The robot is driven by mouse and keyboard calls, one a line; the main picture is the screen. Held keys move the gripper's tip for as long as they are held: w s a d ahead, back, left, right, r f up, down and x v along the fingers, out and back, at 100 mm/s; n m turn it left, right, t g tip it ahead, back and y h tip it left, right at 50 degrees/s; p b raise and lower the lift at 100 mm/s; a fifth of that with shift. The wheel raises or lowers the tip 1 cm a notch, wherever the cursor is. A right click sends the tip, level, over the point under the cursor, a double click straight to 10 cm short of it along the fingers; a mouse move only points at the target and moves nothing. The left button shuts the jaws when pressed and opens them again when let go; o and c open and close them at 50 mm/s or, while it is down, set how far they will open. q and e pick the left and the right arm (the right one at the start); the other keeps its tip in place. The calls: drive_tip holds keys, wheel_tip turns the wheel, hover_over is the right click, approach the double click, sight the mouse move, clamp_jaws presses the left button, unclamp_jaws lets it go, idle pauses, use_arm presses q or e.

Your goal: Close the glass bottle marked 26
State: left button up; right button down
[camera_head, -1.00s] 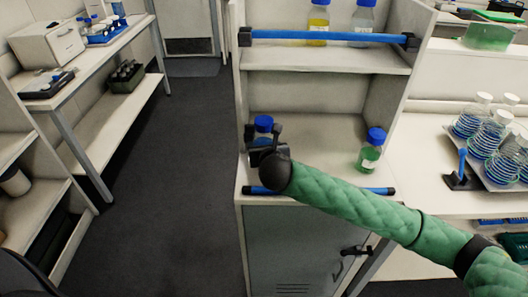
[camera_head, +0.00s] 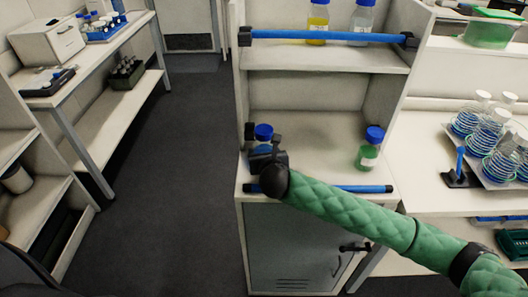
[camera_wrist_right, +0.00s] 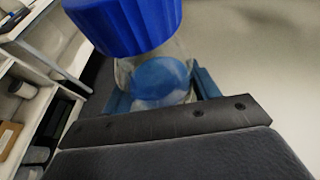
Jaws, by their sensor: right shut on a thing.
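A small glass bottle with a blue cap (camera_head: 263,132) and blue contents stands at the left of the cabinet's open lower bay. My right gripper (camera_head: 267,158) is shut around its body from the front and hides most of it. In the right wrist view the blue cap (camera_wrist_right: 127,22) is large above the clear glass and blue liquid (camera_wrist_right: 160,82), with the fingers (camera_wrist_right: 163,93) on both sides. I cannot tell how tightly the cap sits. A blue-capped bottle of green liquid (camera_head: 369,150) stands to the right. No number is legible. My left gripper is not in view.
A blue rail (camera_head: 330,189) runs along the bay's front edge, and another rail (camera_head: 325,36) fronts the upper shelf with two bottles. The bay between the lower bottles is clear.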

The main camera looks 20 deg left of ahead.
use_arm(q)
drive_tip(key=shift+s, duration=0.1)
use_arm(e)
drive_tip(key=shift+c, duration=2)
unclamp_jaws()
drive_tip(key=shift+f, duration=0.1)
drive_tip(key=shift+s+d, duration=0.15)
drive_tip(key=shift+s, duration=0.1)
drive_tip(key=b+v, duration=0.3)
drive_tip(key=v, duration=0.7)
drive_tip(key=shift+s+d+r, duration=0.35)
drive_tip(key=shift+s+r, duration=0.2)
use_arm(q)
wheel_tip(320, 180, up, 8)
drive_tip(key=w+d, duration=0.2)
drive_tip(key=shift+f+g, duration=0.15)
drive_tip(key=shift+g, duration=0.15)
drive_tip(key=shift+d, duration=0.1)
